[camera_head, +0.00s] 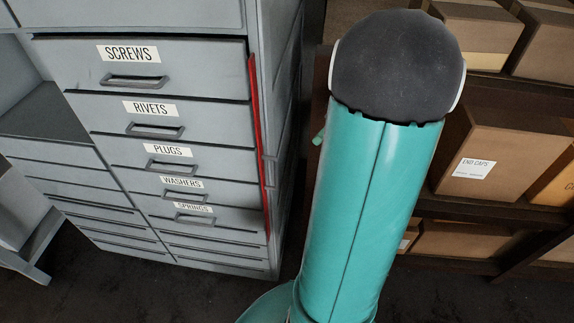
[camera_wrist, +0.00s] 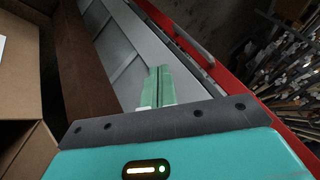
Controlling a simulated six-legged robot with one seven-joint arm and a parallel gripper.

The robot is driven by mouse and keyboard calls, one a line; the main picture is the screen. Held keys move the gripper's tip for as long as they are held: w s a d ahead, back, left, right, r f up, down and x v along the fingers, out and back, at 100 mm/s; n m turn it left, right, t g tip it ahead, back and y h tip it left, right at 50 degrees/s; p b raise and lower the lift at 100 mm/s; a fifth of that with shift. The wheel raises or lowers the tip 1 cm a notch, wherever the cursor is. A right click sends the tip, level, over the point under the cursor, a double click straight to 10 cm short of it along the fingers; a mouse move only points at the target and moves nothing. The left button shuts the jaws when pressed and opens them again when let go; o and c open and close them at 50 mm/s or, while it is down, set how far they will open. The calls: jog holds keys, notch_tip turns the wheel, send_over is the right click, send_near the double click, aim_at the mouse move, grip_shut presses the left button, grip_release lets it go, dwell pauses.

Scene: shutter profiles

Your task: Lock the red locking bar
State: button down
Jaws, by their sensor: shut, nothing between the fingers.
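The red locking bar (camera_head: 258,140) is a narrow upright strip along the right front edge of the grey drawer cabinet (camera_head: 285,60) in the head view. It appears beside the labelled drawers, not across their fronts. In the wrist view a long red strip (camera_wrist: 240,85), which looks like the same bar, runs diagonally beside grey panels. My gripper (camera_wrist: 158,72) shows there with its pale green fingers together and empty. The fingers appear over the grey panels, to the left of the red strip; I cannot tell how far apart they are.
The SCREWS drawer (camera_head: 180,80) tops a stack of labelled drawers. Shelves with cardboard boxes (camera_head: 500,150) stand to the right of the cabinet. A cardboard box (camera_wrist: 20,80) and a brown board (camera_wrist: 85,60) are at left in the wrist view. Dark floor (camera_head: 90,290) lies in front.

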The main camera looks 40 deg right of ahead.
jog(key=w+a+f, duration=0.3)
jog(key=a+f, duration=0.5)
jog(key=a, duration=0.1)
